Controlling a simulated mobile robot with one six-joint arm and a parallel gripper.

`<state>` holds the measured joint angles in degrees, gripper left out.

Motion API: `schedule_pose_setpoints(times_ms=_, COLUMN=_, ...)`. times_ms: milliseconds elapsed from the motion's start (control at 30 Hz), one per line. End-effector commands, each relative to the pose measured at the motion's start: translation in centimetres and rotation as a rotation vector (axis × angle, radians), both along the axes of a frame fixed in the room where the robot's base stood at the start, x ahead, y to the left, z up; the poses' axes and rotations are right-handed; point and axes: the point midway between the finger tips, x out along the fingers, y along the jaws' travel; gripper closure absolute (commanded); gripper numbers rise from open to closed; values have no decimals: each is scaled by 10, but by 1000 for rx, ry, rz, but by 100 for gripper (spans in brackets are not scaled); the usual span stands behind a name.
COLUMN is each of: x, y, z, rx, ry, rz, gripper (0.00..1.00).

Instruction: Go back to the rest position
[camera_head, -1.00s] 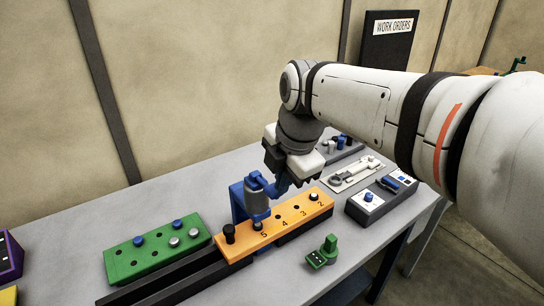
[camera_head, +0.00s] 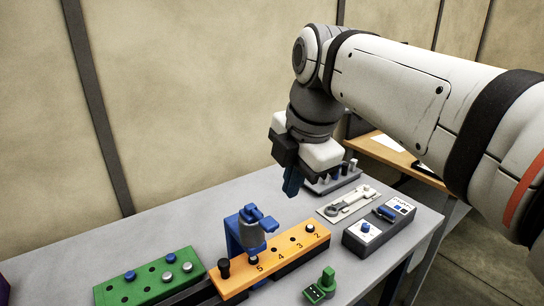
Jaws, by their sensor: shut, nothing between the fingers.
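My gripper (camera_head: 290,188) hangs from my arm above the back of the grey table, over the far side of the orange block. Its blue fingers point down, are shut and hold nothing. It is apart from everything on the table. The orange numbered block (camera_head: 283,259) lies below it on a black rail, with a black knob at its left end and small pegs in some holes. A blue clamp-like fixture (camera_head: 235,240) with a grey cylinder stands behind the block.
A green block (camera_head: 128,291) with blue and grey pegs lies at the left. A small green part (camera_head: 322,287) stands in front. A grey box (camera_head: 370,236), a pale tray (camera_head: 346,202) and a dark peg rack (camera_head: 343,181) occupy the right. The back left of the table (camera_head: 170,222) is clear.

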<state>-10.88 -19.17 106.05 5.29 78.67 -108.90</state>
Motion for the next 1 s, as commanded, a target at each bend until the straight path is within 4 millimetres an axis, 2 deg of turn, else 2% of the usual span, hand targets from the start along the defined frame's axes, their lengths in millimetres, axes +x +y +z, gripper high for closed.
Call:
schedule_pose_setpoints(times_ms=167, x=-4, y=-12, z=-27, rx=41, ry=33, rz=-255, gripper=100)
schedule_pose_setpoints(times_ms=467, x=-24, y=-44, z=-104, rx=173, ry=100, rz=-1023, gripper=100)
schedule_pose_setpoints(times_ms=700, x=-50, y=-66, z=-163, rx=294, ry=127, rz=-1613, gripper=100)
schedule_pose_setpoints(times_ms=833, x=-62, y=-74, z=-186, rx=346, ry=133, rz=-1846, gripper=100)
schedule_pose_setpoints(times_ms=1000, x=-70, y=-80, z=-200, rx=388, ry=134, rz=-2003, gripper=100)
